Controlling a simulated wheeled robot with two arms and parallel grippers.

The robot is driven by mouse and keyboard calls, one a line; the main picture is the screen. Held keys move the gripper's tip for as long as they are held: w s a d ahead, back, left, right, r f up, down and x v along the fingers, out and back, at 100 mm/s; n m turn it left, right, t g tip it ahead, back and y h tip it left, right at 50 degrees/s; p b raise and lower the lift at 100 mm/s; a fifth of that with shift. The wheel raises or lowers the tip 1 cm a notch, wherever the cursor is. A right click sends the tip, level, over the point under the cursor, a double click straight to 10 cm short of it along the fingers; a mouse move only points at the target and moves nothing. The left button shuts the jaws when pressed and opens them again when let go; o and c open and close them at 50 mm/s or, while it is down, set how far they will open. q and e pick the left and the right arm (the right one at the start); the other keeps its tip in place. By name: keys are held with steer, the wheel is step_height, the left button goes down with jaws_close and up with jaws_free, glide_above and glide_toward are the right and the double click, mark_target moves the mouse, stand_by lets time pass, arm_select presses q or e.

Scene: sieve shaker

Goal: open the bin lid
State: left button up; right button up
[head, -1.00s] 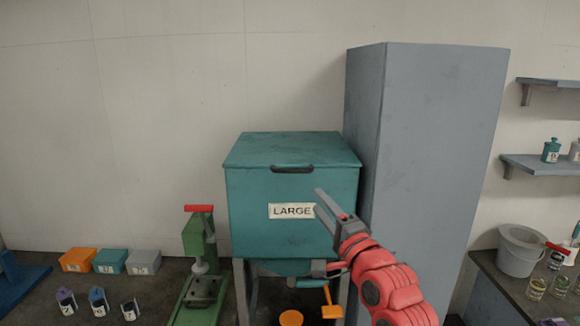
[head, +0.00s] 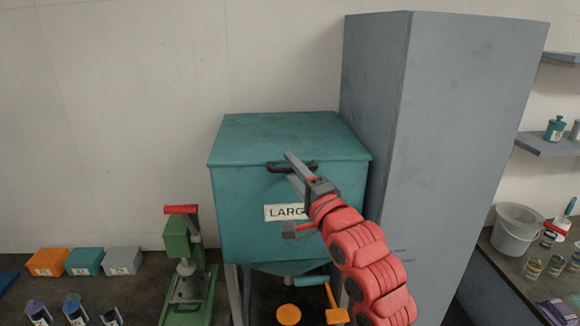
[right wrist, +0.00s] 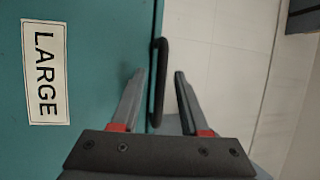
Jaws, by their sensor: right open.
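The teal bin (head: 235,215) stands in the middle of the head view with a white LARGE label (head: 279,213) on its front. Its lid (head: 285,135) is shut. The dark handle (head: 277,167) sits at the lid's front edge, partly behind my gripper. My right gripper (head: 288,165) is open at the handle. In the right wrist view the handle (right wrist: 158,85) lies between the two open fingers (right wrist: 160,85), with a visible gap to the right finger. Whether the left finger touches it I cannot tell. My left gripper is not in view.
A tall grey cabinet (head: 455,130) stands close to the bin's right. A green press (head: 185,255) with a red handle stands to the left. Orange, teal and grey boxes (head: 84,262) are farther left. A bucket (head: 515,230) is on the right bench. The space above the lid is clear.

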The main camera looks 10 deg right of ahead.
steer(key=shift+s, duration=0.1)
steer(key=shift+c, duration=1.2)
jaws_close()
